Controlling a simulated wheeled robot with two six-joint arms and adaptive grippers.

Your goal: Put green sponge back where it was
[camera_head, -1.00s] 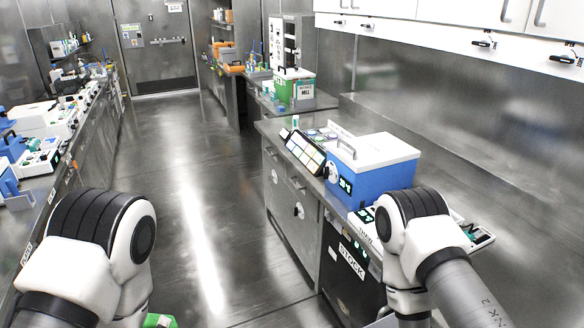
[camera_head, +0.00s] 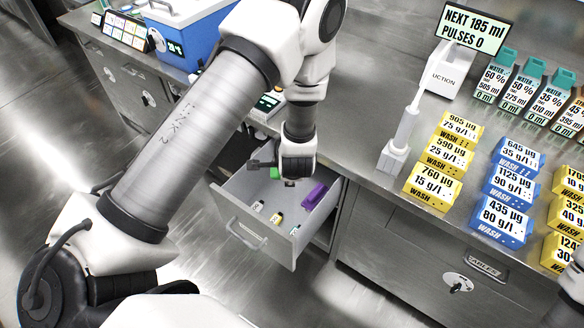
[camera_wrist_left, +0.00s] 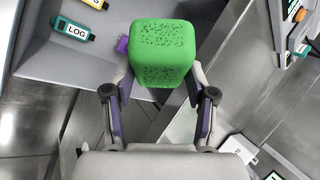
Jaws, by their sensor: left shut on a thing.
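The green sponge (camera_wrist_left: 162,45) is a rounded block with dark pores. In the left wrist view it sits between the two fingertips of my left gripper (camera_wrist_left: 160,86), which is shut on it. In the head view only a bit of the sponge (camera_head: 275,173) shows under my left gripper (camera_head: 284,174), over the back part of an open grey drawer (camera_head: 235,205). The drawer holds a purple object (camera_head: 315,196) and several small labelled bottles (camera_head: 276,218). The sponge's underside and its clearance from the drawer are hidden. My right gripper is not in view.
The counter above the drawer carries yellow wash boxes (camera_head: 432,187), blue wash boxes (camera_head: 497,219), a white suction unit (camera_head: 445,75) and a display (camera_head: 472,28). A blue box with a white lid (camera_head: 185,35) stands at the back left. Floor left of the drawer is clear.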

